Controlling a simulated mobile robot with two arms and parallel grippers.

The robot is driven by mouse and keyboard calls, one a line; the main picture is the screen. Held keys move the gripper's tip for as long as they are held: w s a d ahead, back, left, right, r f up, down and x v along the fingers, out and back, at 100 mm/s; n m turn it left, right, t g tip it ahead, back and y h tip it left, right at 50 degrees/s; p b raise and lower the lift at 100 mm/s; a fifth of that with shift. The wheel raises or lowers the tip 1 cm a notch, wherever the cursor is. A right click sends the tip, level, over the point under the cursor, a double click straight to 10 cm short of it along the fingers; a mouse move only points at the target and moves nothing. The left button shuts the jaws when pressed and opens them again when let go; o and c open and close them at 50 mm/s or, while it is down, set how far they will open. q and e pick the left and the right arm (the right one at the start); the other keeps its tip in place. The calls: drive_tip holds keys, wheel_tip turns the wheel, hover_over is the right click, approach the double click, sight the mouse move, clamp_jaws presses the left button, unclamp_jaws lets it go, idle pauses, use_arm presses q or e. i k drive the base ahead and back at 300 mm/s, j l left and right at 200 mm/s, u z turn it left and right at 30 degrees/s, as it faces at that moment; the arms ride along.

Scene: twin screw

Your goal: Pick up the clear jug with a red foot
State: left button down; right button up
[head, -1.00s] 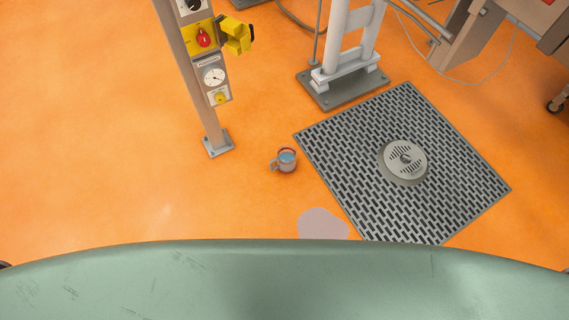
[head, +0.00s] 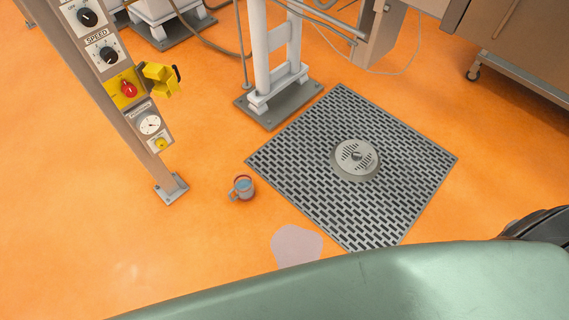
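A small greyish jug (head: 243,187) stands on the orange floor left of the grating, with its handle towards the lower left. Its inside looks blue and a reddish band shows at its far side. It is too small to tell whether a foot is red or the wall is clear. Neither of my grippers is in view.
A control post (head: 120,90) with dials and a yellow switch box stands left of the jug. A floor grating (head: 300,165) with a round drain cover (head: 356,160) lies to the right. A pale puddle (head: 296,245) lies below. A white frame (head: 277,55) stands behind.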

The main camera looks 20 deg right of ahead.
sight(243, 181)
drive_tip(key=i+j+z, duration=0.15)
drive_tip(key=j, duration=0.25)
drive_tip(key=i+j+z, duration=0.15)
drive_tip(key=j, duration=0.25)
drive_tip(key=j+z, duration=0.15)
drive_tip(key=j, duration=0.25)
